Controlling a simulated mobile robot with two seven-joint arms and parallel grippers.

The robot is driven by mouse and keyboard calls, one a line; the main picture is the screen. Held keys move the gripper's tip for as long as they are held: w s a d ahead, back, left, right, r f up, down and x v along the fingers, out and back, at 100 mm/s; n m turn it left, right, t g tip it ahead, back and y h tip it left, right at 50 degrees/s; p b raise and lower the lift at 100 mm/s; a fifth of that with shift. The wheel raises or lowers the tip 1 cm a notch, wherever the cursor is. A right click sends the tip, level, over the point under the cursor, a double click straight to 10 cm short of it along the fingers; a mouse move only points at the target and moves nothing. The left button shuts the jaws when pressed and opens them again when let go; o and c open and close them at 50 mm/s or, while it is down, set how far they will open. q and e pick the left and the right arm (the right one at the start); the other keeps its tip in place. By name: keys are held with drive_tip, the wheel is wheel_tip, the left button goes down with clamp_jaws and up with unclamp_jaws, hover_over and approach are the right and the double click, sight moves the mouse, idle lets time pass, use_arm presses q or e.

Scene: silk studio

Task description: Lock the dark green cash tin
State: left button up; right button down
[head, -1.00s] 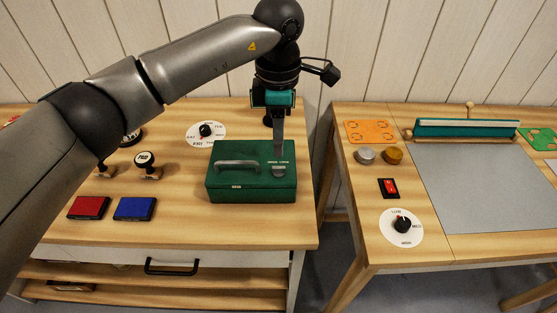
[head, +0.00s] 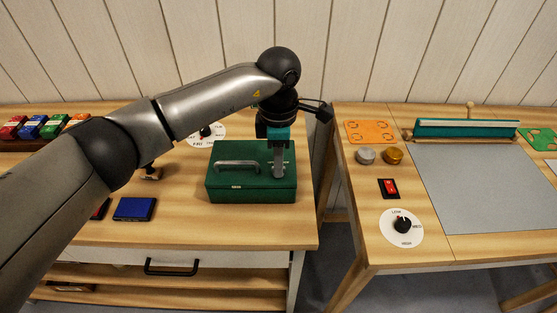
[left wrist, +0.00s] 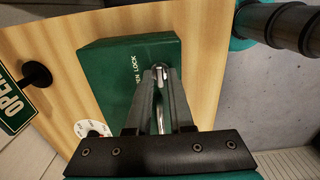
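The dark green cash tin (head: 222,188) stands closed on the left table, with a silver carry handle (head: 237,164) on its lid. My left gripper (head: 279,175) points straight down at the right part of the lid. In the left wrist view, the left gripper's fingertips (left wrist: 160,74) flank a small silver lock knob (left wrist: 160,71) on the tin (left wrist: 101,65). A narrow gap shows between the fingers; whether they press on the knob is unclear. The lettering "LOCK" shows beside them; the first word is partly hidden. My right gripper is not in view.
A white dial (head: 205,142) sits behind the tin, partly hidden by my arm. A blue ink pad (head: 134,209) and a stamp (head: 151,173) lie to the left. A gap separates this table from the right one, which has a red switch (head: 389,188) and a dial (head: 403,226).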

use_arm(q)
clamp_jaws()
drive_tip(key=shift+n, duration=0.4)
drive_tip(key=n, duration=0.2)
drive_tip(key=shift+n+b, duration=0.35)
drive_tip(key=shift+n, duration=0.05)
drive_tip(key=n, duration=0.4)
drive_tip(key=shift+n, duration=0.3)
drive_tip(key=n, duration=0.9)
idle(0.3)
